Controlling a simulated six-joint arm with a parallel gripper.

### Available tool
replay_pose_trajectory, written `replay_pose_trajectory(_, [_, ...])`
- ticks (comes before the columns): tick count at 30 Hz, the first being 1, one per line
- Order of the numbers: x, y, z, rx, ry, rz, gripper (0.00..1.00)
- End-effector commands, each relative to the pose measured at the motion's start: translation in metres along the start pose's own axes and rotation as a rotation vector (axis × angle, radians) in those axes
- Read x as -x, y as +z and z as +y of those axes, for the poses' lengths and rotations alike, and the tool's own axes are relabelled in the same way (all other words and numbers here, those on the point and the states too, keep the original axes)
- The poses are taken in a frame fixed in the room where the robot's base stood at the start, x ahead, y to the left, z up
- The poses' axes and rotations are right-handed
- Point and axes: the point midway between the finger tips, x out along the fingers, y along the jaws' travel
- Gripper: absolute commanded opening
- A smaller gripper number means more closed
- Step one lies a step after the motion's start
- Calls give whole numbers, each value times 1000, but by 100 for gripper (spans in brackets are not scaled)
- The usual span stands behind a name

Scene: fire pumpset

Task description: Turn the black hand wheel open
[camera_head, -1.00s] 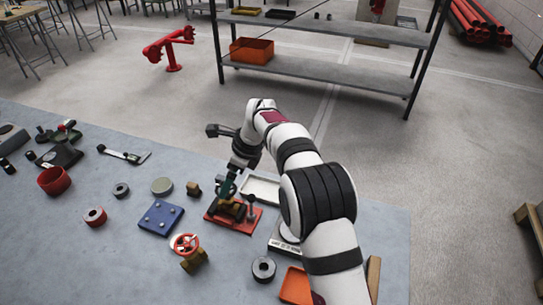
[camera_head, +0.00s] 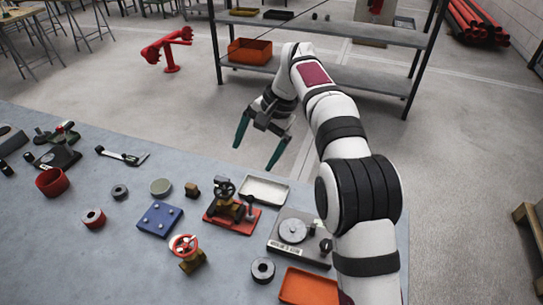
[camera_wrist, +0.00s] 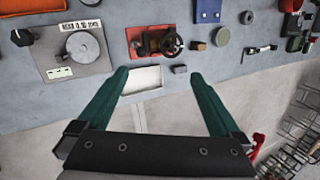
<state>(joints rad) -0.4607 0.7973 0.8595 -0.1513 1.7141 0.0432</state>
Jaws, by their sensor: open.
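The black hand wheel (camera_head: 224,188) stands on a brass-coloured valve body on a red base plate (camera_head: 246,223), on the blue-grey bench. In the wrist view the black hand wheel (camera_wrist: 172,42) shows near the top middle, with the red base (camera_wrist: 137,36) around it. My gripper (camera_head: 256,156) is raised beyond the bench's far edge, behind and to the right of the wheel. Its two green fingers are wide apart with nothing between them. In the wrist view my gripper (camera_wrist: 160,78) is open below the wheel, apart from it.
A white tray (camera_head: 264,190) lies just behind the red base. A grey device with a round dial (camera_head: 291,232) stands to its right. A valve with a red wheel (camera_head: 184,246), a blue block (camera_head: 160,219) and an orange tray (camera_head: 309,288) are nearby. A shelf (camera_head: 330,80) stands behind.

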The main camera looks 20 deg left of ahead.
Motion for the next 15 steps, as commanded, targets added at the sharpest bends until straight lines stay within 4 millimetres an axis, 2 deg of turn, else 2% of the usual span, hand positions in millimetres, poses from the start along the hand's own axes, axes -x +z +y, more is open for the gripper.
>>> replay_pose_trajectory(15, [-5, -12, 21, 1263, -11, -68, 100])
